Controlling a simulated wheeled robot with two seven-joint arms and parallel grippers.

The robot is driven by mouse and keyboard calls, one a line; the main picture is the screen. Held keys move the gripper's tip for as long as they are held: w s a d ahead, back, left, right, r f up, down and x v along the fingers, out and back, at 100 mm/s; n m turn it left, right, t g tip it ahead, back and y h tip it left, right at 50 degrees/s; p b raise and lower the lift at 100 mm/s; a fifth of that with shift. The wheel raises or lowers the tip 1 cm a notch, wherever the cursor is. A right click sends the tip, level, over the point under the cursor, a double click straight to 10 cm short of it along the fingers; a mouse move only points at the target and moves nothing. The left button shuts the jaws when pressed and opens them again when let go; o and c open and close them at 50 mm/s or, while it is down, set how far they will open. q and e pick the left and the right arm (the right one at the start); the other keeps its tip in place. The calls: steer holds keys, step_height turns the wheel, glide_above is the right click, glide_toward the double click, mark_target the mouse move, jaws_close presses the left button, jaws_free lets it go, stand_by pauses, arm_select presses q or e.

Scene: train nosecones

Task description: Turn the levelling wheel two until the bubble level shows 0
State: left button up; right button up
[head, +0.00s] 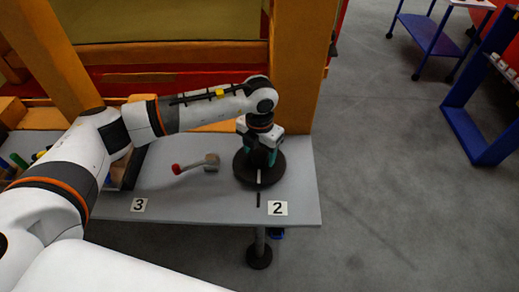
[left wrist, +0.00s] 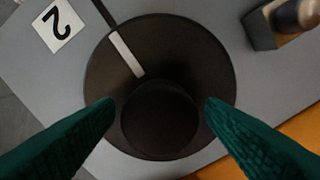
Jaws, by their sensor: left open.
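The levelling wheel two (head: 245,175) is a dark round disc with a raised central knob, on the grey table beside the label "2" (head: 277,208). In the left wrist view the wheel (left wrist: 205,60) has a white stripe (left wrist: 127,55) roughly in line with a black mark on the table. My left gripper (head: 261,160) points down over the wheel. Its green fingers are open, one on each side of the knob (left wrist: 160,120); I cannot tell whether they touch it. I see no bubble level. My right gripper is not in view.
A red-handled tool (head: 195,165) with a grey-brown head lies left of the wheel. A label "3" (head: 139,205) is further left, near a dark object partly behind my arm. An orange post (head: 298,65) stands behind the wheel. Open floor lies right of the table.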

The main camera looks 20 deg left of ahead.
arm_select(q)
steer(key=shift+f, duration=0.4)
steer(key=shift+c, duration=0.6)
steer(key=c, duration=1.2)
steer(key=shift+c, duration=0.4)
steer(key=shift+a, duration=0.1)
